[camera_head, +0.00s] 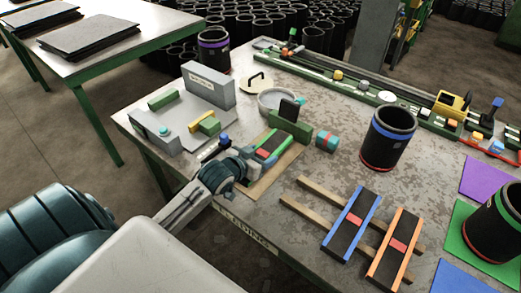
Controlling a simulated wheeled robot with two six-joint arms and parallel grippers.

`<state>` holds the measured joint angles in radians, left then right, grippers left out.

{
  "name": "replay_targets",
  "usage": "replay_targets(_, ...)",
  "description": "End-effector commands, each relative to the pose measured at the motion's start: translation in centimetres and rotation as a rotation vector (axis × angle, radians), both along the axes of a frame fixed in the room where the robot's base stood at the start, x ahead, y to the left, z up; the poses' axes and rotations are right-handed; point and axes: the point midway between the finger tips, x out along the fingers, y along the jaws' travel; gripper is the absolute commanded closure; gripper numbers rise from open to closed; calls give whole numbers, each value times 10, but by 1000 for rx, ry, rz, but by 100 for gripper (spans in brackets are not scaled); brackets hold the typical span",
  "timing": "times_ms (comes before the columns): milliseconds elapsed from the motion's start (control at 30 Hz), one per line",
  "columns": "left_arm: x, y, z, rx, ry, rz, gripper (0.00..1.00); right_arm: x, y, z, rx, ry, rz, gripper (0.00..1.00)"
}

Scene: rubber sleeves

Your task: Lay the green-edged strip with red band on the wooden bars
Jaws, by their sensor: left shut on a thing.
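The green-edged strip (270,147), dark with a red band across its middle, is at the wooden board near the table's front edge. My left gripper (247,160) is shut on the near end of this strip; the fingertips are partly hidden. I cannot tell whether the strip touches the board or is slightly raised. The two wooden bars (306,211) lie to the right. A blue-edged strip (351,223) and an orange-edged strip (395,247), both with red bands, lie across them. The bars' left part is bare. My right gripper is not in view.
A black sleeve with a red ring (388,138) stands behind the bars. A teal roll (327,141) and a green block with a dark plate (289,122) stand close to the held strip. A grey machine (208,88) is at left. Coloured mats are at right.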

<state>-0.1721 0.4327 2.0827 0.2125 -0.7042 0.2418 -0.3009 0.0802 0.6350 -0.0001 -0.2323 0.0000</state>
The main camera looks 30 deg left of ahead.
Motion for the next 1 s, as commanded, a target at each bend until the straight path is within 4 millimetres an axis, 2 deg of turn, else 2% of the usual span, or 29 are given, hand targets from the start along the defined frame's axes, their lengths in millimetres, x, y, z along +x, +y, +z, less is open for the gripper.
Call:
replay_targets(33,-13,-9,-2,-3,0,-2,64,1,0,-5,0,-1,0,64)
replay_targets(200,-51,-32,3,-4,0,0,64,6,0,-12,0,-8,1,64)
replay_targets(333,-73,-45,6,-4,1,1,64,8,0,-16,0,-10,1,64)
replay_targets(500,-89,-55,9,-3,-1,0,64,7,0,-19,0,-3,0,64)
replay_targets(767,-92,-59,12,0,-3,3,64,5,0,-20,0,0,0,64)
replay_targets(867,-84,-62,14,0,-7,17,64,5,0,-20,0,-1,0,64)
replay_targets(1000,-62,-72,23,2,-15,46,64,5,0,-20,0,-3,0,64)
